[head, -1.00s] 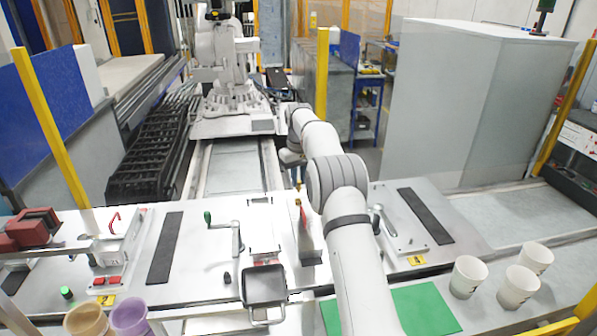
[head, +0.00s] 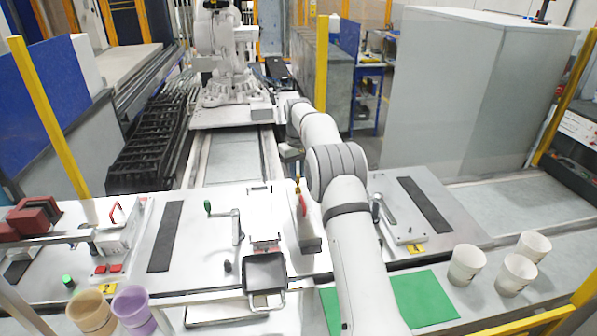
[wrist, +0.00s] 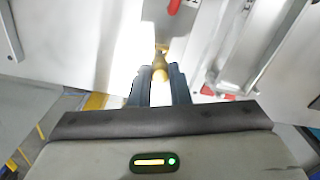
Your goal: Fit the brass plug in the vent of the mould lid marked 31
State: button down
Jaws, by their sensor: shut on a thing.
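My gripper (wrist: 160,88) is shut on the brass plug (wrist: 160,68), which sits between the fingertips in the wrist view. The plug's end points away from me, over a bright pale surface. I cannot tell whether it touches anything. In the head view my arm runs up the middle, and my fingers and the plug cannot be made out. I cannot make out a lid marked 31 or its vent in either view.
A red lever (head: 302,204) stands on a block on the white bench, left of my arm. A dark square pan (head: 265,272) sits nearby. White cups (head: 466,265) stand at the right, a purple cup (head: 133,308) at the lower left. A green mat (head: 425,296) lies beneath my arm.

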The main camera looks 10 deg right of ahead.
jog(key=shift+f, duration=1.15)
dwell(1.2)
jog(key=c, duration=1.3)
grip_release()
jog(key=shift+r, duration=0.15)
